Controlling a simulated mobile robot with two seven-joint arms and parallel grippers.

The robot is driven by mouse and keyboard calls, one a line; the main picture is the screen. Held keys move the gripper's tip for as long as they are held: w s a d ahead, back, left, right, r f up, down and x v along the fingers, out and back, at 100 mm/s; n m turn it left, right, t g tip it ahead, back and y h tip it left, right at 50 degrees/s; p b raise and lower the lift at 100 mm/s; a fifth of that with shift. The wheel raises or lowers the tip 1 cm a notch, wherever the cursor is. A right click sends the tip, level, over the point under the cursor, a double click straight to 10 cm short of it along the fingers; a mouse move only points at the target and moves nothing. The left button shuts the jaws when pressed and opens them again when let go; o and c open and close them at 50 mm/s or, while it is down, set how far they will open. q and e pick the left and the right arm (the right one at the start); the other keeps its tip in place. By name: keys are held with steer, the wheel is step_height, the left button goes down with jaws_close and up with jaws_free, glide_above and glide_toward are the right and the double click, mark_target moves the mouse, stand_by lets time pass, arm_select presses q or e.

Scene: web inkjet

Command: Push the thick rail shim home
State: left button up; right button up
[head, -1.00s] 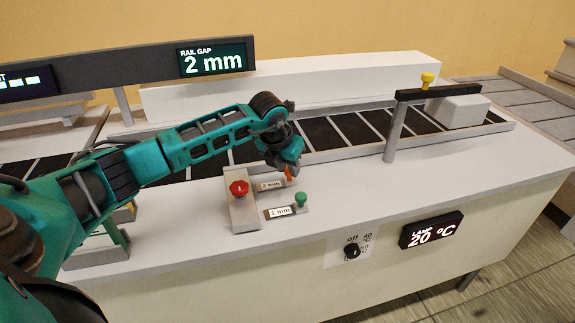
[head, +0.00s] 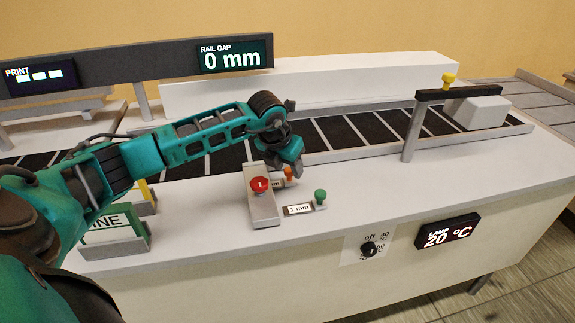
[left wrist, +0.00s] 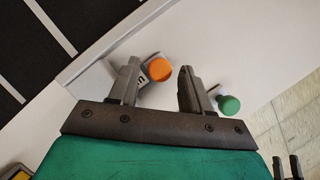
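The thick rail shim, with an orange knob (head: 288,173) and a label partly hidden, lies against the grey block with the red button (head: 260,184). The rail gap display (head: 233,57) reads 0 mm. My left gripper (head: 291,166) is low over the orange knob. In the left wrist view the fingers of my left gripper (left wrist: 158,88) stand apart. The orange knob (left wrist: 160,68) shows between them, nearer the left finger; I cannot tell whether they touch. The 1 mm shim with a green knob (head: 320,195) lies in front. Two dark prongs at the wrist view's lower right may be my right gripper.
A conveyor with a low rail (head: 340,152) runs behind. A gate with a yellow knob (head: 449,80) spans it near a white box (head: 478,112). The front panel holds a black dial (head: 368,249) and a lamp display (head: 447,232) reading 20 °C. The tabletop at right is clear.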

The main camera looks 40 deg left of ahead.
arm_select(q)
steer(key=shift+o, duration=0.3)
steer(key=shift+s+r, duration=0.15)
steer(key=shift+r, duration=0.35)
steer(key=v, duration=1.2)
steer(key=shift+f, duration=0.1)
